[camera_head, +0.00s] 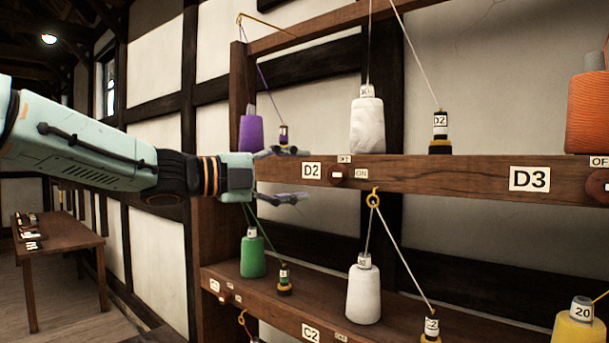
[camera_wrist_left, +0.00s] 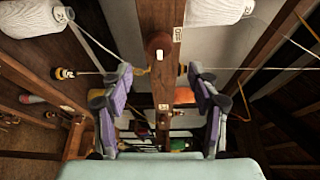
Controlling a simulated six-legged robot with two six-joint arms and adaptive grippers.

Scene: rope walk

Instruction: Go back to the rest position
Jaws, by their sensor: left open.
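My left gripper (camera_head: 293,174) is open and empty, in front of the left part of the upper shelf board (camera_head: 430,180), left of the D2 label (camera_head: 311,170). Its fingers point right in the head view, one above the other with a gap between. In the left wrist view, the open fingers of the left gripper (camera_wrist_left: 160,95) stand either side of the wooden board (camera_wrist_left: 160,14), with a round knob (camera_wrist_left: 158,42) beyond them. I cannot tell whether a fingertip touches the board. My right gripper is in neither view.
The rack holds a purple spool (camera_head: 251,131), a white spool (camera_head: 367,125) and an orange spool (camera_head: 587,112) above, and a green spool (camera_head: 252,256) and another white spool (camera_head: 363,294) below. Threads hang near the gripper. A wooden table (camera_head: 62,247) stands far left.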

